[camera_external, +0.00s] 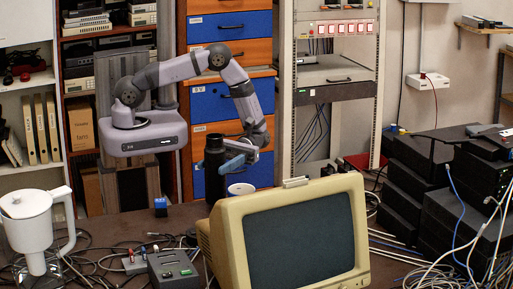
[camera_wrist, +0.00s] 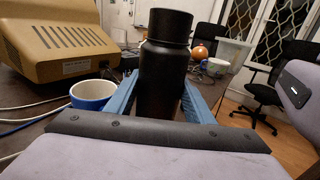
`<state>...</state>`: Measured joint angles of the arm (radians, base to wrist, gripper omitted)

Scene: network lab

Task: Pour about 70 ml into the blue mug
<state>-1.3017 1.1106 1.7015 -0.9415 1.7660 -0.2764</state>
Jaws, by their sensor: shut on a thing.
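A black bottle (camera_external: 214,168) stands upright between the blue fingers of my gripper (camera_external: 236,158), which is shut on it. In the wrist view the bottle (camera_wrist: 163,75) is upright between the two fingers (camera_wrist: 160,100); its lower end is hidden behind my gripper's body. I cannot tell whether it touches the table. The blue mug (camera_wrist: 92,96), with a white inside, stands upright left of the left finger in the wrist view. In the external view the mug (camera_external: 241,188) shows just right of the bottle, partly hidden by the monitor. What is in either is not visible.
A beige CRT monitor (camera_external: 300,232) stands close to the mug, in front of it in the external view. A white jug (camera_external: 30,228) stands at the left. Cables and small boxes (camera_external: 172,270) clutter the table; black devices (camera_external: 425,160) are stacked at right.

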